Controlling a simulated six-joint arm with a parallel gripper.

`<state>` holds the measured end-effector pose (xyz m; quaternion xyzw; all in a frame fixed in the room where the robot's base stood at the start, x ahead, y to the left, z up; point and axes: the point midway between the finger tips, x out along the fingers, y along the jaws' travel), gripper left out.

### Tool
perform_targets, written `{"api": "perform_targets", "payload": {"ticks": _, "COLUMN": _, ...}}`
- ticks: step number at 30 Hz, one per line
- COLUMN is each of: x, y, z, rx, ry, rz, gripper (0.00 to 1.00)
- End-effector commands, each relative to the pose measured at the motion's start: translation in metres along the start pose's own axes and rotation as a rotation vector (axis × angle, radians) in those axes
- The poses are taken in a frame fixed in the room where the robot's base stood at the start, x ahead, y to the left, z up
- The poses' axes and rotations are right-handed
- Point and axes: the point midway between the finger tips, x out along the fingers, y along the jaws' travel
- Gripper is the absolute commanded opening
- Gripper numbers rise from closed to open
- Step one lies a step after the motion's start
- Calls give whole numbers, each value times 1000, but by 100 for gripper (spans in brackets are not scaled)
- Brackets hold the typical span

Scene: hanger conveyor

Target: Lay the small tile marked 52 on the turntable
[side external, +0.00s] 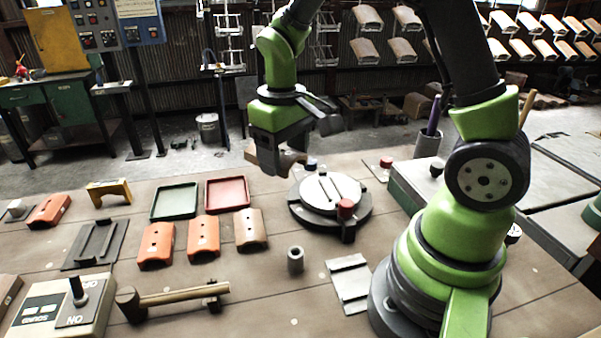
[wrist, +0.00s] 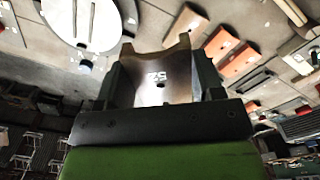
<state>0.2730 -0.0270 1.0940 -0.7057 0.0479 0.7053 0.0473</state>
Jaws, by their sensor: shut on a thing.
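The small tile marked 52 (wrist: 160,88) is between the jaws of my gripper (wrist: 163,80) in the wrist view. Most of the tile is hidden by the gripper there. The turntable is a dark round base with a pale grey disc bearing a raised bar and a red knob at its front. It also shows in the wrist view (wrist: 62,18), apart from the tile.
Orange and brown tiles (side external: 203,236) lie left of the turntable, with green (side external: 175,201) and red (side external: 227,194) trays behind. A grey cylinder (side external: 295,260), slotted plate (side external: 349,283) and mallet (side external: 170,297) are in front. The turntable's disc has no tile on it.

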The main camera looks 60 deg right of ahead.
Motion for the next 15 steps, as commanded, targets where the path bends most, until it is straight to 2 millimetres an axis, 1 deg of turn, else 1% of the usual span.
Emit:
{"api": "perform_targets", "payload": {"ticks": 1, "x": 7, "y": 17, "z": 0, "rx": 81, "ry": -5, "rz": 0, "gripper": 36}}
{"api": "perform_targets", "payload": {"ticks": 3, "x": 17, "y": 40, "z": 2, "rx": 196, "ry": -6, "rz": 0, "gripper": 36}}
{"api": "perform_targets", "payload": {"ticks": 6, "x": 30, "y": 71, "z": 7, "rx": 358, "ry": -6, "rz": -1, "gripper": 36}}
{"api": "perform_targets", "payload": {"ticks": 9, "x": 42, "y": 96, "z": 15, "rx": 493, "ry": -5, "rz": -1, "gripper": 36}}
{"api": "perform_targets", "payload": {"ticks": 12, "x": 49, "y": 113, "z": 22, "rx": 589, "ry": -3, "rz": -2, "gripper": 36}}
{"api": "perform_targets", "payload": {"ticks": 15, "x": 54, "y": 121, "z": 26, "rx": 639, "ry": -1, "rz": -1, "gripper": 36}}
